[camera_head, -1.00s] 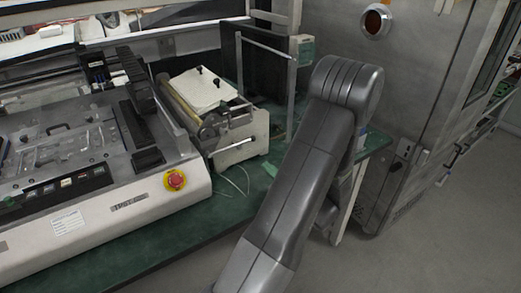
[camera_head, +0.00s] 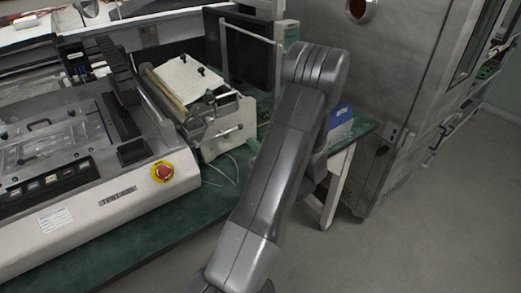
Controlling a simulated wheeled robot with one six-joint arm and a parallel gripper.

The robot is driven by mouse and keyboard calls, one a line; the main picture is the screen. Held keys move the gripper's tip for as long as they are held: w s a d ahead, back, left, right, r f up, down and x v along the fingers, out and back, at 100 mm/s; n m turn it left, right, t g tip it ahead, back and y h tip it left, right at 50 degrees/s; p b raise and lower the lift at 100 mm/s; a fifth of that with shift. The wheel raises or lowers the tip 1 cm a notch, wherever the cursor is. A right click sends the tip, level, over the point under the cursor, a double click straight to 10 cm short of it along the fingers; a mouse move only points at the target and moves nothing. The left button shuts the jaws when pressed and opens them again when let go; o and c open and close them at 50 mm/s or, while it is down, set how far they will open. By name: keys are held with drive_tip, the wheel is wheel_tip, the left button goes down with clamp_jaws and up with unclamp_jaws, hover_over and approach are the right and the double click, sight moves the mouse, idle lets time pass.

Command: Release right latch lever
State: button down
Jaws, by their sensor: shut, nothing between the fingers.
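A steel cabinet (camera_head: 400,60) stands at the right with a round port (camera_head: 359,9) near its top. A small dark latch-like fitting (camera_head: 387,143) sits on its front, low and right of my arm. Another handle-like fitting (camera_head: 440,135) is further right. I cannot tell which of these, if either, is the right latch lever. My grey arm rises from the bottom middle to a bent joint in front of the cabinet. My gripper does not show; it is out of sight beyond the arm.
A green bench (camera_head: 190,225) carries a white machine (camera_head: 110,205) with a red stop button (camera_head: 162,171), and a roller device (camera_head: 215,115). A blue box (camera_head: 340,118) sits at the bench's right end, beside my arm. The grey floor (camera_head: 410,245) at lower right is clear.

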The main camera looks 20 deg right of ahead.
drive_tip(key=shift+x, duration=2.05)
drive_tip(key=shift+r, duration=0.1)
wheel_tip(320, 180, up, 11)
drive_tip(key=a+n+g+y+b, duration=0.1)
drive_tip(key=n+b, duration=0.4)
drive_tip(key=n, duration=0.3)
drive_tip(key=shift+s+a+f, duration=0.2)
drive_tip(key=shift+s+a, duration=0.05)
drive_tip(key=shift+a, duration=0.05)
drive_tip(key=shift+s+n, duration=0.1)
drive_tip(key=shift+n, duration=0.2)
